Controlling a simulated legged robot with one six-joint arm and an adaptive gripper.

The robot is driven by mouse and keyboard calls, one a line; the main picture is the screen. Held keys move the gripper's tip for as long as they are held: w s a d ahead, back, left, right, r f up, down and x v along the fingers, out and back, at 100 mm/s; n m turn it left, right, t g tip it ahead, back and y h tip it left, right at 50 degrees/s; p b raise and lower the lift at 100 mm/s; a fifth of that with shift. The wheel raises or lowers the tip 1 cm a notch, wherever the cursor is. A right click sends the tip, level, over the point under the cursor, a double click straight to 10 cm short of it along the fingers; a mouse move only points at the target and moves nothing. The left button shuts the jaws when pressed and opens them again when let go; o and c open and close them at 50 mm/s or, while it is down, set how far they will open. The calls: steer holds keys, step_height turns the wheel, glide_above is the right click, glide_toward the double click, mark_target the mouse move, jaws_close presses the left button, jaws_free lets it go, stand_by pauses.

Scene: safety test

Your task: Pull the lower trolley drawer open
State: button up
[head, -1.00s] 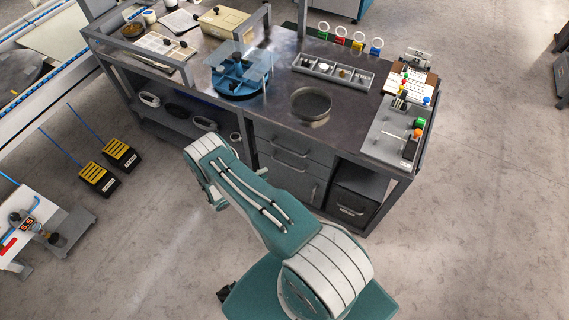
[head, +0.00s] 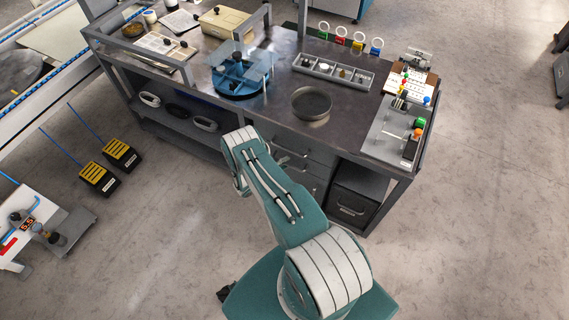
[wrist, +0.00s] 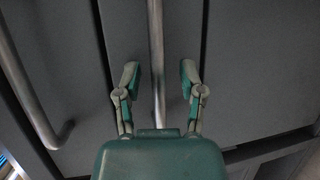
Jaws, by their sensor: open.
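The trolley's drawer fronts (head: 318,156) are dark grey with metal bar handles, partly hidden by my arm in the head view. In the wrist view, a straight bar handle (wrist: 156,35) runs up the middle across a grey drawer front (wrist: 124,32). My gripper (wrist: 159,76) is open, with one finger on each side of this bar and a gap on both sides. A second bar handle (wrist: 22,85) slants on the panel at the left. I cannot tell surely which handle is the lower drawer's.
The trolley top (head: 350,100) carries a round dark pan (head: 311,103), a blue turntable fixture (head: 240,78) and a compartment tray (head: 334,72). A dark box (head: 352,207) stands on the open shelf at right. Yellow-black pedals (head: 98,178) lie on the floor at left. Floor in front is clear.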

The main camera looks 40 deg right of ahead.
jaws_close()
steer(key=shift+a, duration=0.1)
